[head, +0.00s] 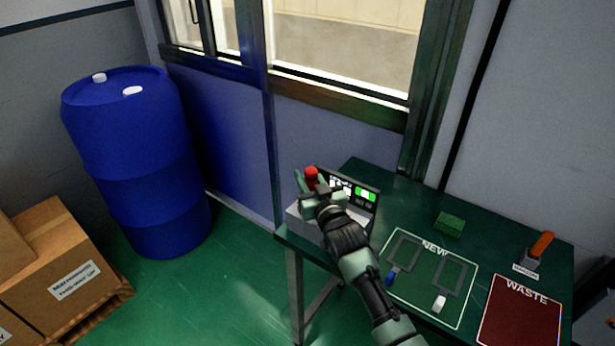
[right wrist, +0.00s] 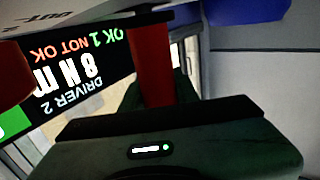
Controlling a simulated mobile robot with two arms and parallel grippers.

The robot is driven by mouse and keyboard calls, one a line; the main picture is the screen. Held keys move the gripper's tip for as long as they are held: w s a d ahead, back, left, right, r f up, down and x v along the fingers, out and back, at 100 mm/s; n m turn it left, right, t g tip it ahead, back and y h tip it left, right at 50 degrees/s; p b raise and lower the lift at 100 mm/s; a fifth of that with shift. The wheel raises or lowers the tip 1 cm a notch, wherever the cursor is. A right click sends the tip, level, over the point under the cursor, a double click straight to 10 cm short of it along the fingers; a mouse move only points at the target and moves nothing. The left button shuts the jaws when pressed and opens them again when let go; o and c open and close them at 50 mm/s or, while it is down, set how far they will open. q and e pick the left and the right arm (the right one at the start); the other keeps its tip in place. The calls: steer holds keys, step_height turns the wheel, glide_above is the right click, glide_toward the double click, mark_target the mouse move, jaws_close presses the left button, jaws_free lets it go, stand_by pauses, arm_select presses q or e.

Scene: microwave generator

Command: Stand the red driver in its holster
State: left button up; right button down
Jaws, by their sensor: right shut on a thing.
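My right gripper (head: 318,195) is shut on the red driver (head: 311,175), at the grey box with the screen on the table's left end. The driver's red top shows above the fingers in the head view. In the right wrist view a red cylinder (right wrist: 152,65), likely the driver's handle, stands in front of the gripper body (right wrist: 170,150). The driver's lower end and the holster are hidden by my gripper and arm, so I cannot tell whether the driver is in it. My left gripper is not in view.
The screen (head: 362,190) reads DRIVER 2 and 8 N m in the wrist view. The green table (head: 405,200) carries a NEW mat (head: 425,310), a WASTE mat (head: 520,315), a green block (head: 449,224) and an orange-handled tool (head: 542,243). A blue barrel (head: 135,160) stands left.

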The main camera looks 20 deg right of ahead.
steer(key=shift+f, duration=0.2)
stand_by(0.6)
steer(key=c, duration=1)
jaws_free()
steer(key=shift+f, duration=0.2)
steer(key=s, duration=0.7)
steer(key=shift+s+d+r+b, duration=0.15)
steer(key=shift+s+d+b, duration=0.1)
steer(key=shift+s+b, duration=0.15)
